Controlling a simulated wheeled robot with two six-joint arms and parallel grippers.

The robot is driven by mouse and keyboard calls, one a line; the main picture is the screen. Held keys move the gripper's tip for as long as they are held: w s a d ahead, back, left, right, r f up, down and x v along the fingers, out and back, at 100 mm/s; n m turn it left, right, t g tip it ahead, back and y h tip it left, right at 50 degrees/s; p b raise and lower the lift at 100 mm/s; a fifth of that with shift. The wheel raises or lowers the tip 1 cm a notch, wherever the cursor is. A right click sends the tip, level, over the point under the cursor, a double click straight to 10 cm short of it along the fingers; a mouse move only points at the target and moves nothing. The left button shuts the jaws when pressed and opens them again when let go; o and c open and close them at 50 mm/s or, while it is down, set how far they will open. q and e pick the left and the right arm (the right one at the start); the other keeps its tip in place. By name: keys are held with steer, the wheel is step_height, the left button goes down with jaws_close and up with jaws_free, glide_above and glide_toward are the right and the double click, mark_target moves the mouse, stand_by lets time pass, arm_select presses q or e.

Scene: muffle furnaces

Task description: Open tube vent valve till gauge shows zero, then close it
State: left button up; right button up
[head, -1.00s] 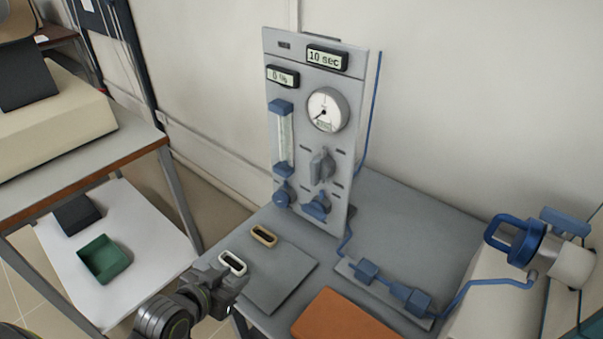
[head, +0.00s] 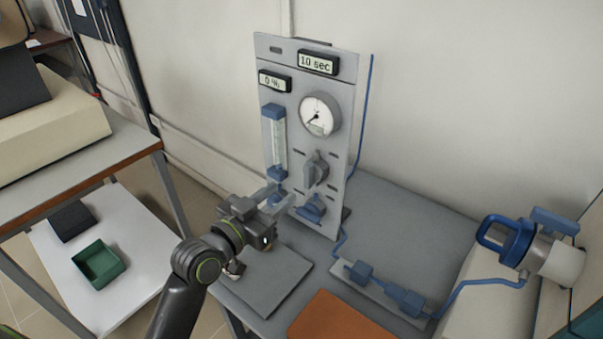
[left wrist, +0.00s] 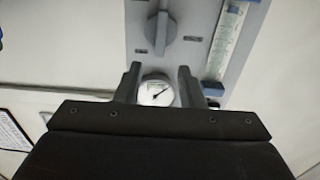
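A grey upright panel (head: 333,150) carries a round gauge (head: 320,115), its needle pointing lower left; the scale is too small to read. The gauge also shows, rotated, in the left wrist view (left wrist: 157,91). Below it sit a grey knob (head: 315,169), also in the left wrist view (left wrist: 165,35), and a blue knob (head: 312,209). Another blue knob under the flow tube (head: 274,141) is partly hidden by my gripper. No label tells which is the vent valve. My left gripper (head: 279,198) is open and empty before the panel's lower left part. My right gripper is out of view.
Two displays (head: 318,63) (head: 275,81) top the panel. An orange mat (head: 335,318), a blue-fitted tube line (head: 403,297) and a blue-handled flange (head: 510,240) lie right. A green tray (head: 99,264) sits on the lower left shelf. The grey tabletop (head: 400,215) behind the tube line is clear.

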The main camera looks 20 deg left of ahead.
mark_target(306, 172)
arm_select(q)
steer(key=p+x, duration=0.1)
steer(key=x, duration=0.7)
steer(key=shift+w+d, duration=0.1)
steer(key=shift+w, duration=0.15)
steer(key=shift+c, duration=0.2)
jaws_close()
